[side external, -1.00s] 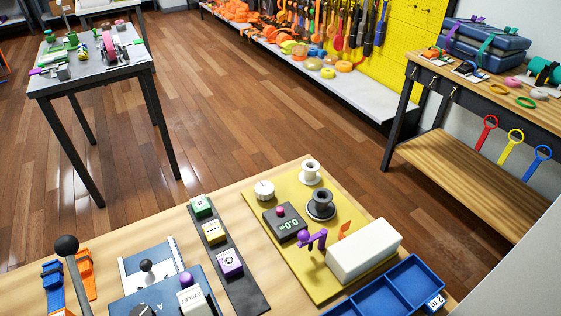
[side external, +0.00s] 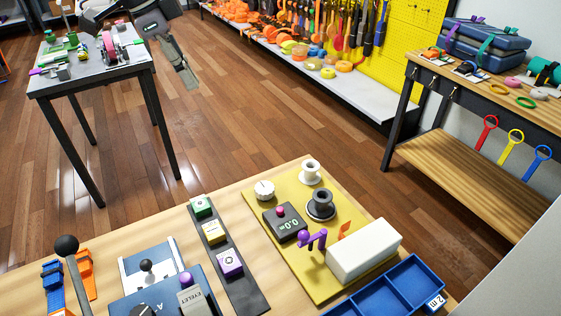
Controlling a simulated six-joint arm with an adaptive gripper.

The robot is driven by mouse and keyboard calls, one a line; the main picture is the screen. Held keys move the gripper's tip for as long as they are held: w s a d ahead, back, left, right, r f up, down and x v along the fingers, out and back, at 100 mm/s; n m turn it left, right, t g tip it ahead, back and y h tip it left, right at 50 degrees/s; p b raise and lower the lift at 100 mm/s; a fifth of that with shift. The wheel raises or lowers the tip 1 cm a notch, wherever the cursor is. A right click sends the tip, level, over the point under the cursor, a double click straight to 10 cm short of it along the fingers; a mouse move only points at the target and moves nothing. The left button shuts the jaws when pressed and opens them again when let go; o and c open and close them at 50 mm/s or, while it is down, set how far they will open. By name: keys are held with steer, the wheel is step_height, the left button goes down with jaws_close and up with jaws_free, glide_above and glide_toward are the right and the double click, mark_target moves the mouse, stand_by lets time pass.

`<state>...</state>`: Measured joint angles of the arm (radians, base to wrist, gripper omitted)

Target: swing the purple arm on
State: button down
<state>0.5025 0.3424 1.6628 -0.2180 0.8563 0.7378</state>
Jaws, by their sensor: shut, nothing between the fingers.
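The purple arm (side external: 313,239) is a small lever with a knobbed end. It stands on the yellow board (side external: 270,210) on the wooden bench, beside a long white block (side external: 364,250). An orange pointed piece (side external: 344,229) stands just behind the arm, by the block's end. My gripper (side external: 188,80) shows at the top left, pointing down, in the air well away from the purple arm. Its fingers are together and nothing shows between them.
On the yellow board are a display box (side external: 285,223) reading 0.0, a white knob (side external: 264,190), a white spool (side external: 311,172) and a dark spool (side external: 321,204). A strip with green, yellow and purple buttons (side external: 230,263) lies left. A blue tray (side external: 388,289) sits at the front right.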

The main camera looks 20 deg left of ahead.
steer(key=w+d+f+m+g, duration=0.15)
steer(key=d+f+m, duration=0.25)
steer(key=d+f, duration=0.8)
steer(key=m+g, duration=0.1)
steer(key=m, duration=0.2)
glide_toward(335, 256)
steer(key=v, duration=0.3)
steer(key=shift+r, duration=0.1)
steer(key=x, duration=0.9)
steer(key=shift+d, duration=0.15)
steer(key=shift+f, duration=0.4)
steer(key=shift+w+a+r, duration=0.15)
steer(key=shift+a+r, duration=0.05)
steer(key=shift+a, duration=0.7)
steer(key=shift+w+a+r, duration=0.15)
steer(key=shift+a+r, duration=0.1)
steer(key=shift+a, duration=0.65)
